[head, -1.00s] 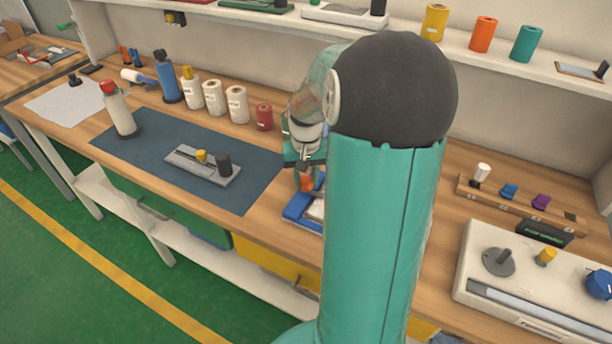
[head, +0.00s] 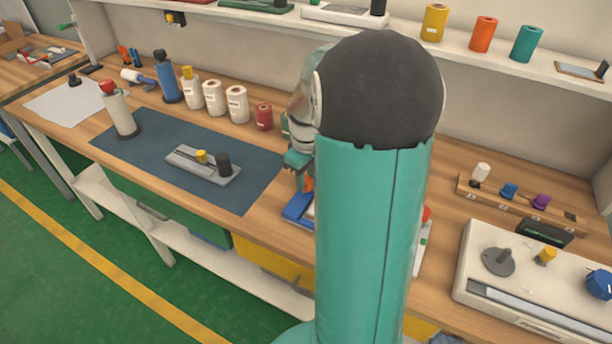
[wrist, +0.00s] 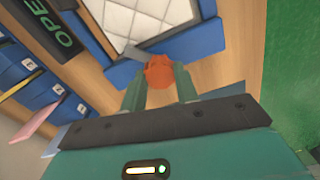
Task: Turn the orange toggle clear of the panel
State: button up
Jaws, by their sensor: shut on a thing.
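The orange toggle (wrist: 159,71) sits between the two fingertips of my gripper (wrist: 158,84) in the wrist view, and the fingers are shut on it. A short grey piece beside the toggle reaches toward the corner of the white quilted panel (wrist: 128,18). The panel lies within a blue frame (wrist: 190,44). I cannot tell whether the grey piece overlaps the panel. In the head view only a bit of the orange toggle (head: 308,183) and a corner of the blue frame (head: 297,208) show.
A dark sign with green letters (wrist: 52,30) and blue bins (wrist: 37,88) show in the wrist view. In the head view, a dark mat (head: 235,190) with a grey fixture (head: 190,163) lies left of my arm. A white console (head: 540,275) stands at right.

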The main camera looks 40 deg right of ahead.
aim_at(306, 180)
jog(key=n, duration=0.4)
jog(key=shift+n, duration=0.3)
jog(key=n, duration=0.4)
jog(key=shift+n, duration=0.3)
jog(key=o, duration=1)
jog(key=shift+c, duration=0.2)
jog(key=shift+r, duration=0.1)
notch_tip(306, 180, up, 14)
jog(key=shift+f, duration=0.2)
